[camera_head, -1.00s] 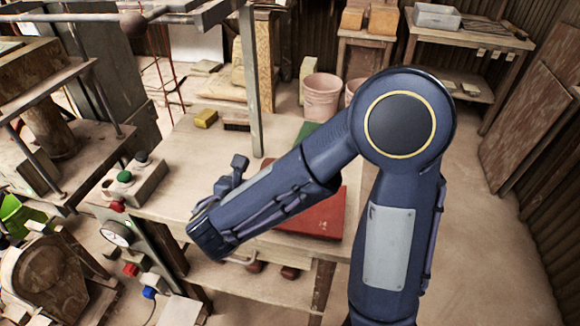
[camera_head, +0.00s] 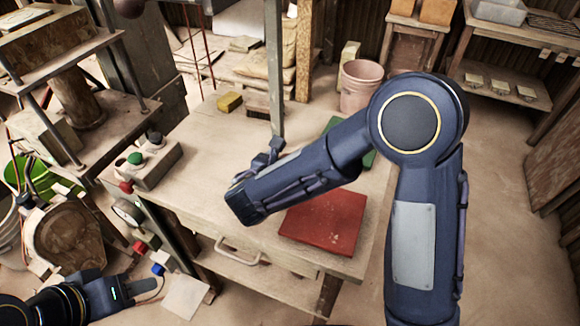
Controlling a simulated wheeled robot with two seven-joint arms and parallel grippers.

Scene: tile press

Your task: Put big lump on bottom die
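I cannot make out a big lump in this view. The press (camera_head: 128,117) stands at the left with stacked plates around a thick brown column. I cannot tell which part of it is the bottom die. My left gripper (camera_head: 132,291) is at the bottom left, low in front of the press and beside the control post. Its fingers are small and dark, and I cannot see how far apart they are. My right arm reaches in over the table. Its gripper (camera_head: 270,150) is mostly hidden behind its own wrist, with only a small dark part showing.
A green bucket (camera_head: 38,178) is at the left. The floor at the right is clear.

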